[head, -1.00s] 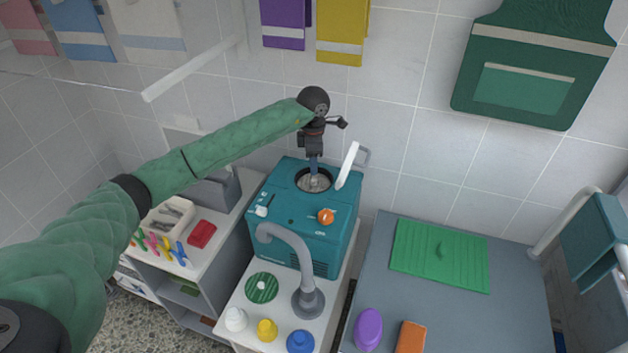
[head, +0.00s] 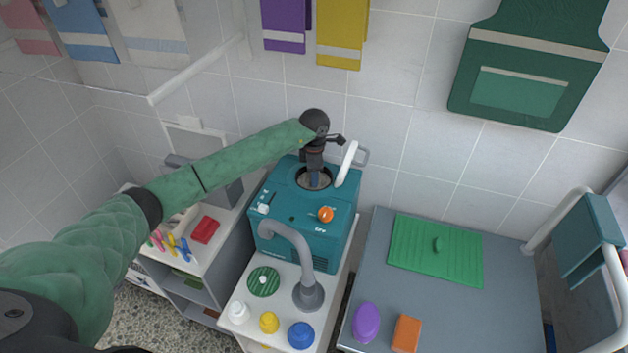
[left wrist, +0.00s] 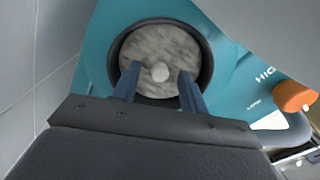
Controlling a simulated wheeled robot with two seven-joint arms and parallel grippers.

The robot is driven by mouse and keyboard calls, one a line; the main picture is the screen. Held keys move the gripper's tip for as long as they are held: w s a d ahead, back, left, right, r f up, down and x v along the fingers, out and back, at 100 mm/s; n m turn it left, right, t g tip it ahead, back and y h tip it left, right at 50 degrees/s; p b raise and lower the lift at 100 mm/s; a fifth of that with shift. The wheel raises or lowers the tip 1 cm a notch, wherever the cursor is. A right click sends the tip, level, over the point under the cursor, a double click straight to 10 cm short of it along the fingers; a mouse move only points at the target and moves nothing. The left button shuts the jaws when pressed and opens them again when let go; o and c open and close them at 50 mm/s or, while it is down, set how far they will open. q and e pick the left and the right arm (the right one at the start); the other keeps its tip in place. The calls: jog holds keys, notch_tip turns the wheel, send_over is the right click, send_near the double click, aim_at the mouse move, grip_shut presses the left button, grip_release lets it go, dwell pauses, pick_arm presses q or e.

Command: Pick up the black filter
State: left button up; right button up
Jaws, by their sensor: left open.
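A teal machine (head: 285,236) has a round, dark-rimmed opening (head: 303,186) in its top, its white lid raised. In the left wrist view, a round filter (left wrist: 150,50) sits inside the black rim (left wrist: 204,62). Its face looks mottled grey rather than black, with a pale knob (left wrist: 160,72) in the middle. My left gripper (head: 314,184) points down into the opening. In the left wrist view its two blue fingers (left wrist: 157,80) are open, one on each side of the knob, with visible gaps. The fingertips' depth is hard to judge. My right gripper is out of view.
A raised white lid (head: 347,163) stands close right of my gripper. A grey tap (head: 300,248) arches in front of the machine. An orange knob (head: 326,214) is on its front. A grey table with a green board (head: 420,258) is to the right.

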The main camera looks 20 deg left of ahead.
pick_arm(q)
jog(key=shift+f, duration=0.15)
grip_shut()
dwell(0.4)
